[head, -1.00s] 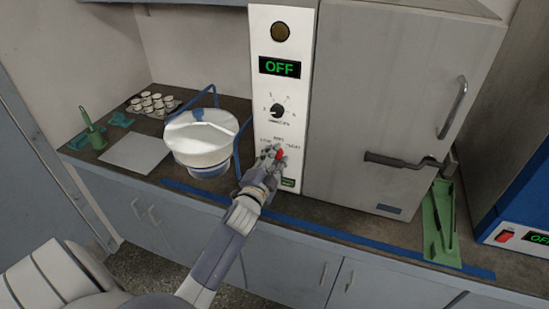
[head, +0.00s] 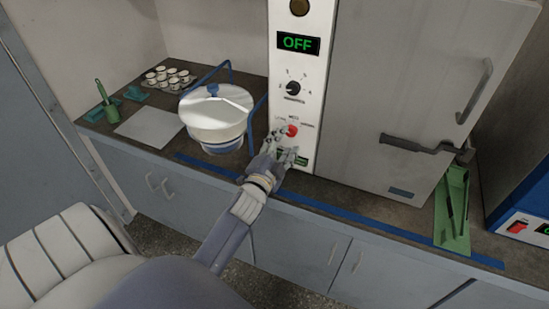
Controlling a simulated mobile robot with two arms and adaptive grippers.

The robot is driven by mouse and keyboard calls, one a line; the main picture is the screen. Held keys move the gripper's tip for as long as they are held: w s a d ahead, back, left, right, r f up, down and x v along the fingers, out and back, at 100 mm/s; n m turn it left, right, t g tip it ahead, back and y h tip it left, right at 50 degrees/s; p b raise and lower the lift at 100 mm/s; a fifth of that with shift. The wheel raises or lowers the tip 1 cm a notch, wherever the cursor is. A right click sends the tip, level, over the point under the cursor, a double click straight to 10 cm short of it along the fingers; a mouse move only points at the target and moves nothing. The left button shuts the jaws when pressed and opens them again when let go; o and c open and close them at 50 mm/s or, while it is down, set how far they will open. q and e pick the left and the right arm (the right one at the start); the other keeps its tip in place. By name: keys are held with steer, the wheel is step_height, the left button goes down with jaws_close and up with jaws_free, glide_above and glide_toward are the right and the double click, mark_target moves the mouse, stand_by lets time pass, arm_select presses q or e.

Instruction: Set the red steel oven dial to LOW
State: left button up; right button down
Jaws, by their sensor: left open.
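The steel oven (head: 385,90) stands at the back with a white control panel (head: 307,68) on its left side. A green display on the panel reads OFF (head: 298,43). The red dial (head: 292,131) sits low on the panel under small lettering, with the black dial (head: 293,88) above it. My left gripper (head: 284,144) is open just below and in front of the red dial, with its fingers apart. I cannot tell whether a finger touches the dial. The dial's exact pointer direction is too small to read. My right gripper is not in view.
A white lidded pot (head: 215,115) in a blue frame stands left of the panel, close to my left arm. A grey sheet (head: 150,127) and a tray of small cups (head: 170,78) lie farther left. A green tray (head: 453,215) lies right of the oven.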

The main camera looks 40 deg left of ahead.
arm_select(q)
steer(key=v, duration=0.8)
steer(key=shift+s, duration=0.1)
